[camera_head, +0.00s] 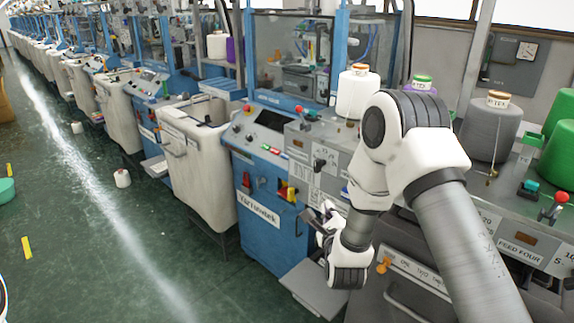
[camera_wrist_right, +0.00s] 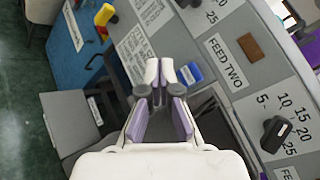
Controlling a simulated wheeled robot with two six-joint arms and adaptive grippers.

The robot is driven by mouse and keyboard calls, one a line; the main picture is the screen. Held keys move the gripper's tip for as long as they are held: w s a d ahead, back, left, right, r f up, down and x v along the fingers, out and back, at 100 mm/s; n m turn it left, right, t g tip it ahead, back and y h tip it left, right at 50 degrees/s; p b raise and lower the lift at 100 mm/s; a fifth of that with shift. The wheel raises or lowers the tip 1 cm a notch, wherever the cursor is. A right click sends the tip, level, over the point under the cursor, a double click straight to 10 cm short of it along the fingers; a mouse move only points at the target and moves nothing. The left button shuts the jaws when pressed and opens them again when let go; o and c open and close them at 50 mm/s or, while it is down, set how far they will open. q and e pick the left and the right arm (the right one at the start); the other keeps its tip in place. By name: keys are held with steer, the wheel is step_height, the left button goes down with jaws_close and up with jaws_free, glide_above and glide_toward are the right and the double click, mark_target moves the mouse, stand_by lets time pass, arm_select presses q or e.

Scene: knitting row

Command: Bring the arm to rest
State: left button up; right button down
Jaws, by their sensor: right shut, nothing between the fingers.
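My right arm (camera_head: 440,205) comes in from the lower right in the head view and bends down in front of the knitting machine. My right gripper (camera_head: 325,215) is partly hidden behind its own wrist there. In the right wrist view the right gripper (camera_wrist_right: 160,72) is shut and empty, its fingertips close together. It points at the grey machine panel with the "FEED TWO" label (camera_wrist_right: 225,62). I cannot tell how far the tips are from the panel. My left gripper does not show.
A white yarn cone (camera_head: 357,95) and a grey cone (camera_head: 488,130) stand on the machine top, green cones (camera_head: 560,155) at right. A blue cabinet (camera_head: 262,205) and beige bin (camera_head: 200,165) stand left of my arm.

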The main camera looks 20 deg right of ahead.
steer(key=s+a+f+n+g+y, duration=0.2)
steer(key=s+a+f+n+g, duration=0.15)
steer(key=s+f, duration=0.35)
steer(key=s+a+f+n+g+y, duration=0.15)
steer(key=s+f+n, duration=0.3)
steer(key=f, duration=0.45)
steer(key=s+a+f+n+g+y, duration=0.1)
steer(key=s+a+f+n+g, duration=0.2)
steer(key=s+f, duration=0.5)
steer(key=s+a+f+n+g+y, duration=0.1)
steer(key=s+n+g, duration=0.3)
steer(key=s+n, duration=0.4)
steer(key=s+a+f+n+g+y, duration=0.1)
steer(key=s+a+f+n+g, duration=0.1)
steer(key=s+n, duration=0.6)
steer(key=f+n+g, duration=0.1)
steer(key=n+g, duration=0.1)
steer(key=n, duration=0.1)
steer(key=shift+s+a+f, duration=0.15)
steer(key=shift+a+f, duration=0.05)
steer(key=shift+a, duration=0.1)
